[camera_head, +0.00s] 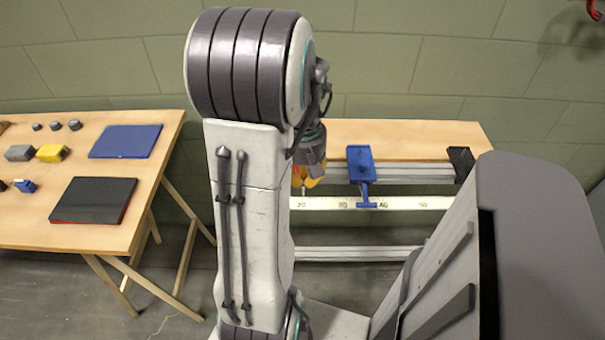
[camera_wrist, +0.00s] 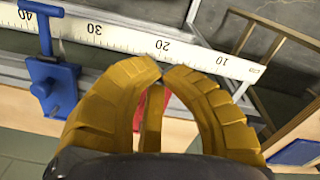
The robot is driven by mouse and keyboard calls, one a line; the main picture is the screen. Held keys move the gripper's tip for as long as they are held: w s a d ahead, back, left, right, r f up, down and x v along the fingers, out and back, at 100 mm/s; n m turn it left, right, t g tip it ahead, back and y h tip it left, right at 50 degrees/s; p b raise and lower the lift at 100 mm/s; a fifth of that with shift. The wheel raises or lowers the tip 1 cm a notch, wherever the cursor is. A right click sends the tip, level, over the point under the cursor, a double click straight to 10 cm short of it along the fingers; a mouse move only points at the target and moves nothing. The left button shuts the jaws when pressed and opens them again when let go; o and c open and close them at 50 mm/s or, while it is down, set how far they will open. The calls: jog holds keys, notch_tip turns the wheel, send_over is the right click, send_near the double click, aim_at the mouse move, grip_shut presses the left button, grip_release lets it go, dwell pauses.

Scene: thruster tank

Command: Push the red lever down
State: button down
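In the wrist view, my gripper (camera_wrist: 161,74) has yellow fingers with their tips drawn together, and no thing shows held at the tips. A red piece (camera_wrist: 140,108), likely the red lever, shows in part behind and between the fingers. The fingers hide most of it, so its tilt and any contact cannot be told. In the head view my gripper (camera_head: 306,181) is partly hidden behind my arm, at the near edge of the back bench, and the lever cannot be made out.
A white ruler (camera_wrist: 130,41) runs along a metal rail beside the bench (camera_head: 420,140). A blue clamp-like fixture (camera_head: 361,165) stands right of my gripper in the head view; it also shows in the wrist view (camera_wrist: 52,85). A wooden table (camera_head: 45,232) with blocks stands at left.

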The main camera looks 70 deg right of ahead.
jog(key=shift+s+a+f+b, duration=0.2)
jog(key=shift+a+f+b, duration=0.35)
jog(key=shift+f+b, duration=0.3)
dwell(0.6)
jog(key=shift+s+a+f+b, duration=0.1)
jog(key=shift+a+f+b, duration=0.15)
jog(key=shift+f+b, duration=0.25)
jog(key=shift+s+a+f+b, duration=0.1)
jog(key=shift+a+f+b, duration=0.1)
jog(key=shift+f+b, duration=0.25)
dwell(0.6)
jog(key=shift+a+f+b, duration=0.1)
jog(key=shift+f+b, duration=0.5)
jog(key=shift+f, duration=0.15)
jog(key=shift+r, duration=0.25)
dwell(0.3)
notch_tip(320, 180, up, 9)
jog(key=p, duration=0.8)
jog(key=shift+f, duration=0.15)
dwell(0.8)
